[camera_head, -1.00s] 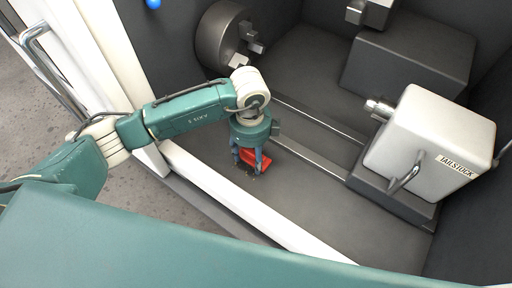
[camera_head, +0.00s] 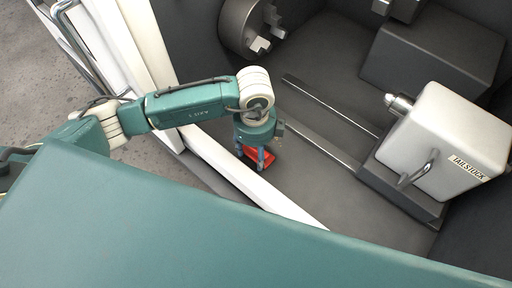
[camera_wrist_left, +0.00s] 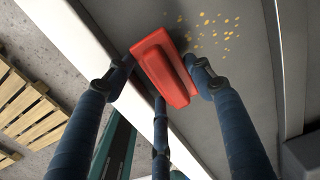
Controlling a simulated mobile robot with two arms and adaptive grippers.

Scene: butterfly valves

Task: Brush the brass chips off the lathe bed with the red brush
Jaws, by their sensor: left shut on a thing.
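My left gripper (camera_head: 258,160) is shut on the red brush (camera_head: 266,152), low over the dark lathe bed (camera_head: 306,185) near its front white sill. In the left wrist view the brush (camera_wrist_left: 165,68) is a red block between the blue fingers of the gripper (camera_wrist_left: 157,82). Its bristles are not visible. Several small brass chips (camera_wrist_left: 210,30) lie scattered on the grey bed just beyond the brush, apart from the fingers. I cannot make out chips in the head view. My right gripper is not in view.
The white tailstock (camera_head: 450,140) stands on the right, the dark chuck (camera_head: 245,30) at the back left. Metal rails (camera_head: 322,146) run between them. The white sill (camera_head: 215,155) is close beside my left gripper. A wooden pallet (camera_wrist_left: 25,105) lies on the floor outside.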

